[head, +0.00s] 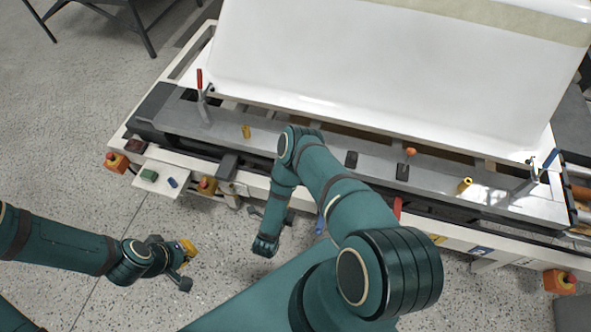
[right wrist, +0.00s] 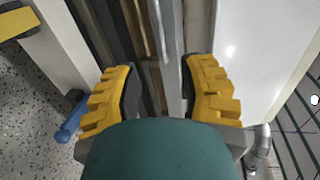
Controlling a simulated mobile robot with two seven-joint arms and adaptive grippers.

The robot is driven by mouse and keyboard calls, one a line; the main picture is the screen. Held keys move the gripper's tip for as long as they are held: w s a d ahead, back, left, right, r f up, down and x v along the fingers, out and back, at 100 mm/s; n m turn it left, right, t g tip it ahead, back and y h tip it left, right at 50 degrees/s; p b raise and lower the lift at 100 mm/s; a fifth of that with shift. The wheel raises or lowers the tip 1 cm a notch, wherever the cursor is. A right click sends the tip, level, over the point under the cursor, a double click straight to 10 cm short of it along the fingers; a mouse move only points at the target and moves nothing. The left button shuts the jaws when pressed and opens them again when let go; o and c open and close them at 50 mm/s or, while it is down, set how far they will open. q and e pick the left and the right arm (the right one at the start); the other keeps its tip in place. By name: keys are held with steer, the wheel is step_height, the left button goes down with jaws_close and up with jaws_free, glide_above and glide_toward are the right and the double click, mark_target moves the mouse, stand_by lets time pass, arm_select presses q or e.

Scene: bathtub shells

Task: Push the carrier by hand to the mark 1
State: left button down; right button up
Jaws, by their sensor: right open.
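The carrier (head: 228,133) is a long grey platform with dark ends, bearing a large white tub shell (head: 380,70). It rests on a pale rail frame. A yellow plate (head: 437,239) and a blue plate (head: 480,250) sit on the frame's front side; I cannot read a mark 1. My right arm reaches over the carrier's front edge, largely hiding its own gripper in the head view. In the right wrist view the right gripper (right wrist: 160,92) is open, with a metal edge beyond its fingers. My left gripper (head: 186,264) is over the floor, apart from the frame; its finger gap is unclear.
Red-handled (head: 199,79) and blue-handled (head: 550,159) clamps stand at the carrier's ends. A dark table (head: 140,25) stands at the back left.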

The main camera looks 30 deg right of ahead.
steer(key=shift+b+x, duration=4.05)
steer(key=shift+x, duration=2.45)
steer(key=shift+o, duration=0.2)
steer(key=shift+w+a, duration=0.1)
jaws_close()
